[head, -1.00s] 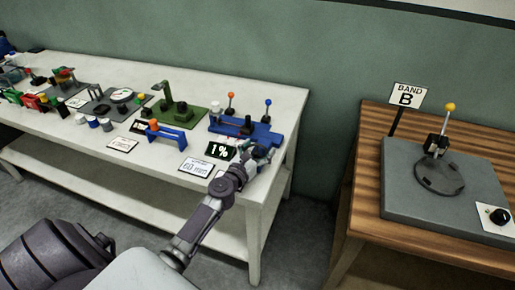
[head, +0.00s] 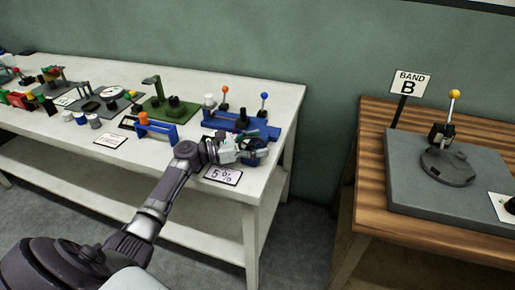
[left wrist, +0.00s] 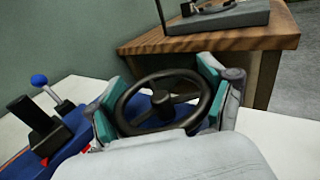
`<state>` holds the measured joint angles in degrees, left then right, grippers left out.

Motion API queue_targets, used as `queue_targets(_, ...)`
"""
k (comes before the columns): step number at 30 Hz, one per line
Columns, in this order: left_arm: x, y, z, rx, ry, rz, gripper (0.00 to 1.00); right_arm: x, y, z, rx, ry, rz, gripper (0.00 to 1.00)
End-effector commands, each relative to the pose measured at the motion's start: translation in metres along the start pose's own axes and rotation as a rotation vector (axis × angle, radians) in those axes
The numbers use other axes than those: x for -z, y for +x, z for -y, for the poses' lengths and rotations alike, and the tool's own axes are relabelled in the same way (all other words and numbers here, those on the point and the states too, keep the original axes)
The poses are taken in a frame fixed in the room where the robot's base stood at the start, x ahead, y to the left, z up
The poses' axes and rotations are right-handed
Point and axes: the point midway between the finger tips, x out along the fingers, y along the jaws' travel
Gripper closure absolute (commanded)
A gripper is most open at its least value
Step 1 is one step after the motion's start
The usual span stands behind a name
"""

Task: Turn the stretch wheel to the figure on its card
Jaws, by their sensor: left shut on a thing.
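The stretch wheel (left wrist: 161,100) is a dark ring with a spoke and a round hub. It shows best in the left wrist view. My left gripper (left wrist: 160,95) is shut across it, with teal pads against opposite sides of the rim. In the head view the left gripper (head: 245,150) is over the front right part of the white table and covers most of the wheel. A white card (head: 223,175) reading "5 %" lies at the table's front edge, below the gripper. No wheel readout is visible now. My right gripper is in neither view.
A blue fixture (head: 240,120) with orange-knobbed and blue-knobbed levers stands just behind the gripper. An orange-and-blue device (head: 157,130) and a green one (head: 168,106) stand left. A wooden table (head: 368,165) with a grey plate is right, across a gap.

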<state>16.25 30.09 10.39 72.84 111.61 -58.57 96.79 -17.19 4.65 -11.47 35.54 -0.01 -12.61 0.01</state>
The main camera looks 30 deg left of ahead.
Motion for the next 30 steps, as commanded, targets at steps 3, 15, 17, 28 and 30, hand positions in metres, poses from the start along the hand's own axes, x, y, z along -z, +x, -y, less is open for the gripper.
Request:
queue_targets(3,0.0014,0.0000,0.0001,0.033,0.001,0.000,0.53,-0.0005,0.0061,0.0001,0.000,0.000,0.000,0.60)
queue_targets(15,-0.0001,0.0002,0.0014,0.062,-0.001,0.000,0.53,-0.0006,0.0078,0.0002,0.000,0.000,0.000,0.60)
queue_targets(17,-0.0001,0.0002,0.0014,0.061,-0.001,0.000,0.53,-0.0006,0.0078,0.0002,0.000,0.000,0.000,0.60)
queue_targets(28,-0.0001,0.0003,0.0014,0.061,0.000,0.000,0.00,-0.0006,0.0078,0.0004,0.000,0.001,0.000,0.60)
queue_targets(30,-0.0001,0.0003,0.0014,0.060,0.000,0.000,0.00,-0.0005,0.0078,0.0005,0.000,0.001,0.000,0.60)
